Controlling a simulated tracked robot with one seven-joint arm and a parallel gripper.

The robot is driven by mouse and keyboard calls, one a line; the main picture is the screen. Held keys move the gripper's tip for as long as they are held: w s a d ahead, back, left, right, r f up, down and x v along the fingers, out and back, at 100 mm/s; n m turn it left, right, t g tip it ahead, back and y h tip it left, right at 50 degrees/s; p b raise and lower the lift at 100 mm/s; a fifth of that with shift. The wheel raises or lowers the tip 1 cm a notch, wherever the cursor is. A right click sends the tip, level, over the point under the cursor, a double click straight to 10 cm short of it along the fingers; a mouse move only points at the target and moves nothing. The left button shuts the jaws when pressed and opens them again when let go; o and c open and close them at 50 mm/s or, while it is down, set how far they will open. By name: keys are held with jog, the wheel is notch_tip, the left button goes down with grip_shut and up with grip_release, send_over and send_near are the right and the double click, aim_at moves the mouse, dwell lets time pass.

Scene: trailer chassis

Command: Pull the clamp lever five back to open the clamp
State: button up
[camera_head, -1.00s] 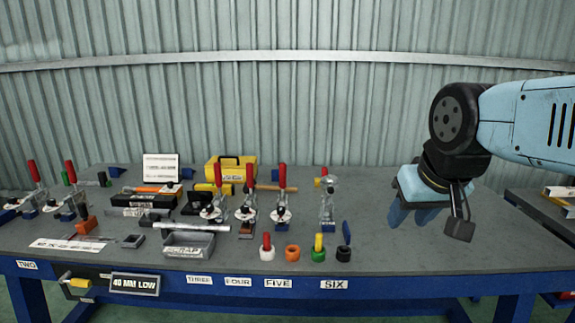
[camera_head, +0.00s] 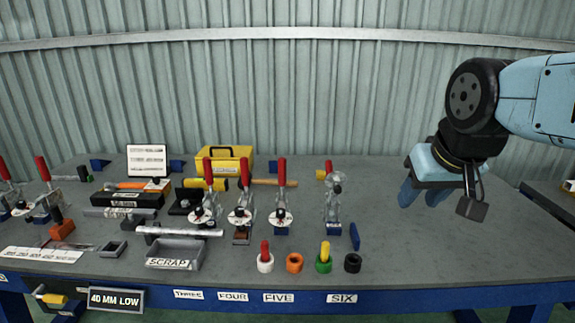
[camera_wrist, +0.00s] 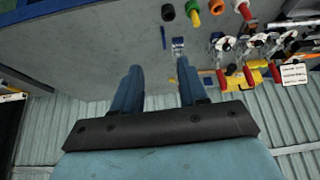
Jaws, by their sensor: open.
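Clamp five (camera_head: 281,216) stands on the bench behind the FIVE label (camera_head: 278,297). Its red lever (camera_head: 282,172) points up. In the wrist view, where the scene appears upside down, what looks like the same clamp (camera_wrist: 218,47) has its red lever (camera_wrist: 221,79) to the right of my fingers. My gripper (camera_head: 421,195) is open and empty above the right part of the bench, well to the right of clamp five and apart from it. Its two blue fingers also show in the wrist view (camera_wrist: 158,68), with nothing between them.
Similar clamps stand left of clamp five, and clamp six (camera_head: 333,200) stands between it and my gripper. Coloured rings (camera_head: 295,263) sit in front. A yellow case (camera_head: 224,160) and a scrap tray (camera_head: 175,253) are on the bench. The right bench top is clear.

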jog(key=shift+d, duration=0.15)
jog(key=shift+o, duration=1.1)
jog(key=shift+w, duration=0.2)
jog(key=w+a+f+t, duration=0.1)
jog(key=w+f+t, duration=0.15)
jog(key=w, duration=1.05)
jog(key=n+t+y, duration=0.5)
jog(key=t+y, duration=0.2)
jog(key=t, duration=0.1)
send_near(284, 167)
jog(key=x, duration=1.1)
jog(key=shift+w+a, duration=0.15)
jog(key=shift+w, duration=0.1)
jog(key=shift+c, duration=0.3)
grip_shut()
